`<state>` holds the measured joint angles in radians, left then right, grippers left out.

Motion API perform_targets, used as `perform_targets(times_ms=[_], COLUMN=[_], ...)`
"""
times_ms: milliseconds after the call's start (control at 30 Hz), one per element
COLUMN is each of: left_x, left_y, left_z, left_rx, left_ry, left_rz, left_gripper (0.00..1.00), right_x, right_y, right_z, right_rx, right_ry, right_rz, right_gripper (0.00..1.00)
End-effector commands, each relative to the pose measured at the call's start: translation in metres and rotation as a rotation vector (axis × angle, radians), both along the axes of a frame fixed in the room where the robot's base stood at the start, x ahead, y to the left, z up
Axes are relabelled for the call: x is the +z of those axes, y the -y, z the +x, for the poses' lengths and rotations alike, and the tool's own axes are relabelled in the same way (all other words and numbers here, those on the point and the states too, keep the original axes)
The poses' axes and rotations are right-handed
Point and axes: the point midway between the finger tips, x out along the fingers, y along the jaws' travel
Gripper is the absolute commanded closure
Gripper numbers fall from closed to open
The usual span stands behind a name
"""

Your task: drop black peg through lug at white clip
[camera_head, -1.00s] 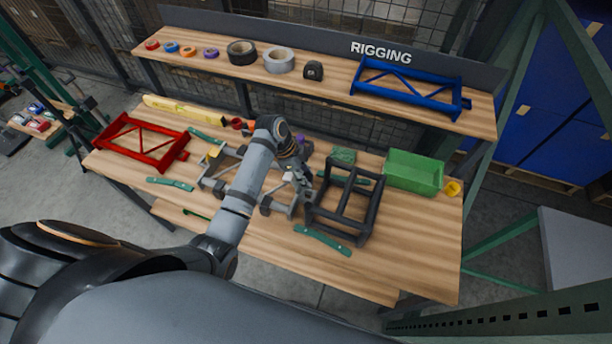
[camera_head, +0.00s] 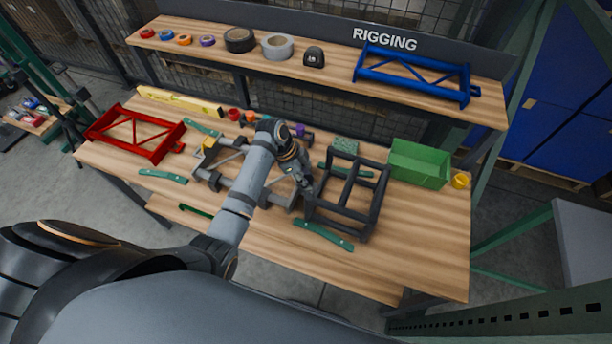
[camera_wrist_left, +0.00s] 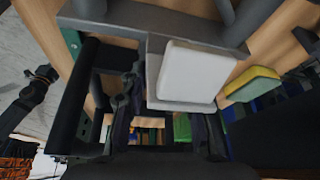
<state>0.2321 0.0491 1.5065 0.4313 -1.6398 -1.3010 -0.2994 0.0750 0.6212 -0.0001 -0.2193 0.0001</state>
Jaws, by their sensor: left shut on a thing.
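My left gripper (camera_head: 304,188) is between the grey frame (camera_head: 232,182) and the black frame (camera_head: 318,218), above the bench. It is shut on a dark thing that I take for the black peg; the peg's outline does not stand out from the fingers. In the left wrist view, the white clip (camera_wrist_left: 195,73) is a pale block on a grey plate, close to the dark fingers (camera_wrist_left: 165,118). The lug's hole cannot be made out, and I cannot tell whether the peg touches it. My right gripper is not in view.
Green straps (camera_head: 323,235) lie on the bench around the frames. A red frame (camera_head: 122,146) is at the left, and a green bin (camera_head: 420,168) and yellow roll (camera_head: 460,181) at the right. A shelf with tape rolls and a blue frame (camera_head: 410,80) runs behind. The bench's front right is clear.

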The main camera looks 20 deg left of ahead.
Motion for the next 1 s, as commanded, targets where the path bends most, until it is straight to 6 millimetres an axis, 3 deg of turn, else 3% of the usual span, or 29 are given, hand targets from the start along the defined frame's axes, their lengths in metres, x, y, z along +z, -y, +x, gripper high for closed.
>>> perform_targets(times_ms=[400,433,600,1000], left_x=[-0.0076,-0.0076,-0.0076,0.0009], left_y=[0.0002,0.0002,0.0002,-0.0043], left_z=[0.0002,0.0002,0.0002,0.0], left_rx=[0.0,0.0,0.0,0.0], left_ry=[0.0,0.0,0.0,0.003], left_rz=[0.0,0.0,0.0,0.002], left_gripper=[1.0,0.67,0.44,0.43], right_x=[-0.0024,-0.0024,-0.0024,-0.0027], right_y=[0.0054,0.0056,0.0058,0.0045], right_z=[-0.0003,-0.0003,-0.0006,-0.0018], right_rx=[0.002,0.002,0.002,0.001], right_ry=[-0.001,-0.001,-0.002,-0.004], right_rz=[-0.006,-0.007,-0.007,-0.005], right_gripper=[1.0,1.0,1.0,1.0])
